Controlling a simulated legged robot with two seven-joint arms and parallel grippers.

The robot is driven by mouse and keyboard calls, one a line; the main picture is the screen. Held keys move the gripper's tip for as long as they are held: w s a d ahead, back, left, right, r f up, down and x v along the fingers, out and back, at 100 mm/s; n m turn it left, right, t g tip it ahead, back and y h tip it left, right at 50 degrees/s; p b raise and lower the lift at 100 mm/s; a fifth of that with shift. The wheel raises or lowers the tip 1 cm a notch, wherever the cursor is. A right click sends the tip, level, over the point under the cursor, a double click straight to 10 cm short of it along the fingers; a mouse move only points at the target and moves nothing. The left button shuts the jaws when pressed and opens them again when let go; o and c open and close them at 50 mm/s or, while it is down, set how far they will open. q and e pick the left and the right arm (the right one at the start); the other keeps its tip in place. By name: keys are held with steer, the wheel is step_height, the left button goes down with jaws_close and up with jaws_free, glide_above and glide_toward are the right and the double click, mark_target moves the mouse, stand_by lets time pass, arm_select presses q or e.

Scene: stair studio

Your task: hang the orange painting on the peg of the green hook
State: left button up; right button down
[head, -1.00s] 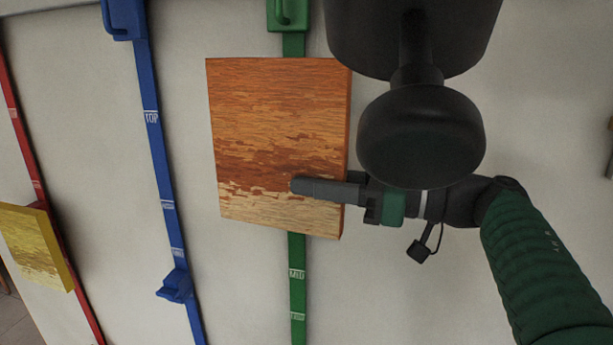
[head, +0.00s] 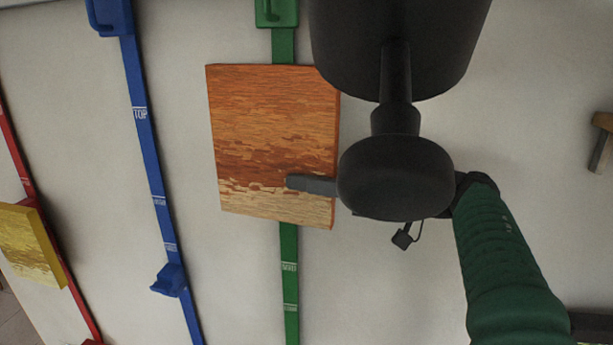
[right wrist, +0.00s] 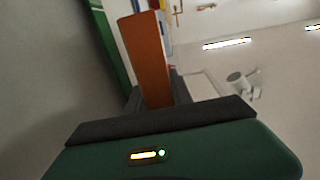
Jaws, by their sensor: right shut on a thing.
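The orange painting (head: 275,140) is a thick upright panel, orange above and pale at the bottom, in front of the green strip (head: 289,275). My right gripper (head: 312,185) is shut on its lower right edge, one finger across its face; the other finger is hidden. The green hook (head: 277,12) is on the strip above the painting's top edge, cut by the top of the head view. In the right wrist view the painting's orange side (right wrist: 150,60) rises from the jaws, with green strip (right wrist: 110,40) beside it. Contact between painting and wall cannot be told. My left gripper is out of view.
To the left are a blue strip (head: 145,140) with a blue hook (head: 108,14) at its top and a lower blue bracket (head: 168,281), and a red strip (head: 72,280) with a yellow painting (head: 32,245). A wooden-topped item (head: 602,125) is at the right edge.

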steer(key=c, duration=1.1)
jaws_free()
steer(key=shift+a, duration=0.25)
steer(key=shift+o, duration=0.2)
steer(key=shift+d, duration=0.15)
